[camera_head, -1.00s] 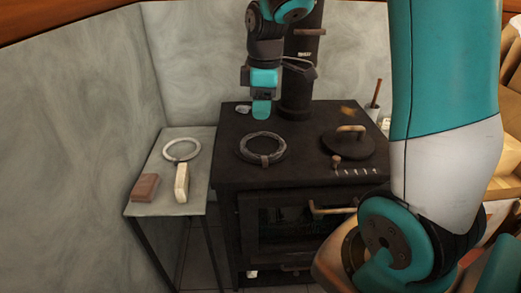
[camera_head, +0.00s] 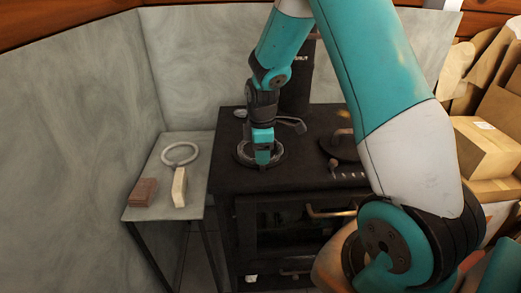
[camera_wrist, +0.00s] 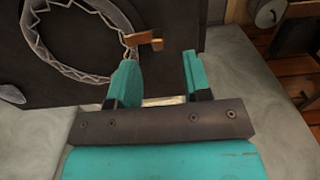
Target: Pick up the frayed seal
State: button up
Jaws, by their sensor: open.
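The frayed seal, a dark ring with a ragged pale edge, lies on the black stove top in the head view (camera_head: 240,152). It also shows in the wrist view (camera_wrist: 40,48), at the upper left, with a brown clip (camera_wrist: 143,40) on its rim. My gripper (camera_head: 263,160) is low over the ring in the head view and hides part of it. In the wrist view my gripper (camera_wrist: 160,62) is open and empty. Its left finger is close to the rim near the clip; I cannot tell whether it touches.
A pale ring (camera_head: 180,154), a reddish-brown block (camera_head: 142,192) and a cream block (camera_head: 179,187) lie on the side table (camera_head: 160,212) at the left. The stove (camera_head: 225,175) bears a round lid (camera_head: 340,150) at the right. Cardboard boxes (camera_head: 485,150) are stacked beyond my arm.

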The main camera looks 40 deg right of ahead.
notch_tip(320, 180, down, 4)
jog(key=shift+f, duration=0.1)
grip_shut()
dwell(0.4)
